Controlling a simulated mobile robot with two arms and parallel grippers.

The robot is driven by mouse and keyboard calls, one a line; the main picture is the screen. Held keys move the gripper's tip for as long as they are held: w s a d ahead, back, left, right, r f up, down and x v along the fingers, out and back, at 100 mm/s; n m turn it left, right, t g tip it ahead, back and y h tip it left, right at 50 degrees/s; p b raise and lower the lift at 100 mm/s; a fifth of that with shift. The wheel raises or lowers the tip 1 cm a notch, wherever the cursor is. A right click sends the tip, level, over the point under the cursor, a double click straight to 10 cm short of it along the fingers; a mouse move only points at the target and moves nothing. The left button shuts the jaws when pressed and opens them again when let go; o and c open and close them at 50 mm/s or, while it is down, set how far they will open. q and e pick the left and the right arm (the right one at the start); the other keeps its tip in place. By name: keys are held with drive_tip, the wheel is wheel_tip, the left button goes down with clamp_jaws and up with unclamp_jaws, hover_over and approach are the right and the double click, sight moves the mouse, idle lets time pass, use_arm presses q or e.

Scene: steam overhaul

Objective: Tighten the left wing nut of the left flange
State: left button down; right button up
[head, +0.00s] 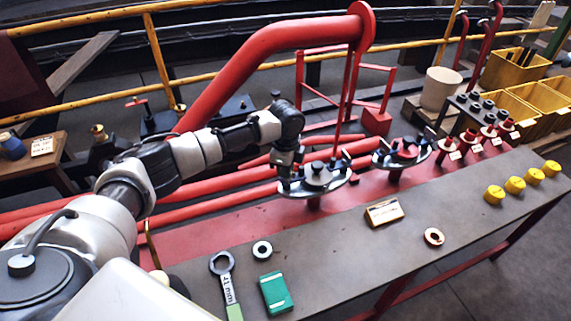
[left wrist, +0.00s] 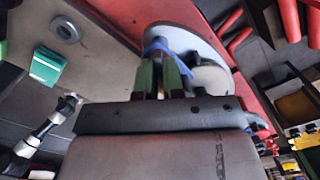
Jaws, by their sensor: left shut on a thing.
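My left gripper (head: 285,172) reaches down at the flange's left edge. In the left wrist view its green-sided fingers (left wrist: 160,78) are shut on the left wing nut (left wrist: 157,48), a small blue piece at the disc's rim, mostly hidden between them. A jointed black and white arm, seemingly my right one, shows small in the left wrist view; its gripper (left wrist: 70,101) is too small to read.
A second flange (head: 402,152) stands to the right. On the bench lie a ring (head: 262,250), a 21 mm wrench (head: 224,280), a green box (head: 275,293), a small sign (head: 384,212) and another ring (head: 434,237). Yellow caps (head: 515,185) line the right end. A red pipe (head: 265,60) arches behind.

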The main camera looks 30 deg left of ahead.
use_arm(q)
drive_tip(key=shift+r+m+p, duration=0.15)
drive_tip(key=shift+m+p, duration=0.75)
drive_tip(key=shift+m, duration=0.1)
drive_tip(key=shift+m+p, duration=0.55)
drive_tip(key=shift+m, duration=0.25)
drive_tip(key=shift+m+p, duration=0.4)
drive_tip(key=shift+m, duration=0.5)
drive_tip(key=shift+w+d+m+p, duration=0.15)
drive_tip(key=shift+m+p, duration=0.35)
drive_tip(key=shift+m, duration=1.8)
use_arm(e)
drive_tip(key=s+d+r, duration=0.1)
drive_tip(key=s+r, duration=0.1)
drive_tip(key=s, duration=0.3)
drive_tip(key=shift+s+r, duration=0.2)
drive_tip(key=shift+r, duration=0.15)
use_arm(q)
drive_tip(key=c, duration=1.2)
unclamp_jaws()
drive_tip(key=shift+c, duration=0.2)
wheel_tip(320, 180, up, 11)
drive_tip(key=shift+f+p, duration=0.2)
drive_tip(key=shift+p, duration=0.15)
use_arm(e)
drive_tip(key=shift+r, duration=0.35)
